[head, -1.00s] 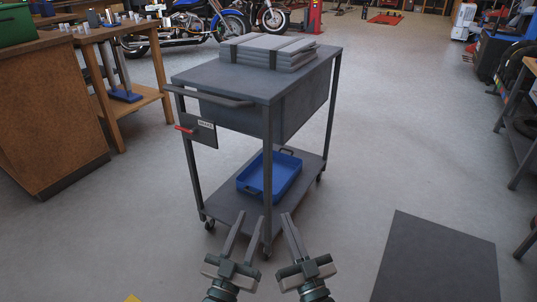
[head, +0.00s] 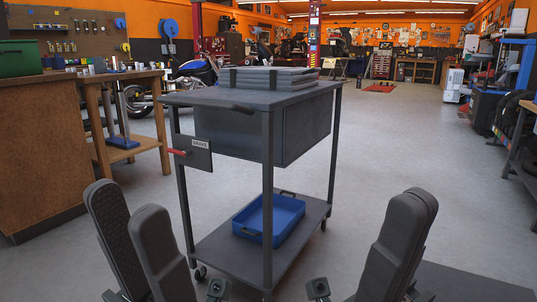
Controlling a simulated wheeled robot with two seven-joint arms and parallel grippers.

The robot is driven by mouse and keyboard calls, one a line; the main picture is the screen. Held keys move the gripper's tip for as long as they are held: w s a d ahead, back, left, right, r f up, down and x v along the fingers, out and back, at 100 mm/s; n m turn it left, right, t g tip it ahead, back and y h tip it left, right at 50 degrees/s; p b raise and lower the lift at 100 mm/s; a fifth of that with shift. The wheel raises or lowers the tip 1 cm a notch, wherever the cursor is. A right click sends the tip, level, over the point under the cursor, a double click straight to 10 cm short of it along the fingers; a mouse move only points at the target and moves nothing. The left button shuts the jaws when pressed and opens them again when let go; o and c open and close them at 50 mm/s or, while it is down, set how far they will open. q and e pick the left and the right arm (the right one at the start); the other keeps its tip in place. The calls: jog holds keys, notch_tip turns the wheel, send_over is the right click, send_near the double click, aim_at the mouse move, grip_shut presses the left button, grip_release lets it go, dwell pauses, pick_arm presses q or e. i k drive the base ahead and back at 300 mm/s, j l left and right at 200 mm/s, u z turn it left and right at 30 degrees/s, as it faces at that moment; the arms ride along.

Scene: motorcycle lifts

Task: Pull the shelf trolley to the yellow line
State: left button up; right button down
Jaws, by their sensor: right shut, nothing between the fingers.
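The grey shelf trolley (head: 188,97) stands in the middle of the head view. Its dark handle bar (head: 236,106) runs along the near top edge. A plate marked BRAKE (head: 199,154) with a red lever (head: 177,152) hangs at its left corner. My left gripper (head: 130,202) is at lower left, close to the camera, its two fingers apart and empty. My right gripper (head: 410,205) is at lower right, its fingers together with nothing between them. Both point upward and appear clear of the handle. The yellow line is not in view.
Grey slabs (head: 268,79) lie on the trolley's top and a blue tray (head: 270,218) on its lower shelf. A wooden workbench (head: 40,150) stands at left, with a motorcycle behind. Shelving with tyres (head: 517,118) is at right. The floor right of the trolley is open.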

aim_at(270, 129)
jog(key=i+l+z, duration=0.15)
jog(key=i, duration=0.35)
jog(key=i+z, duration=0.1)
jog(key=i, duration=0.4)
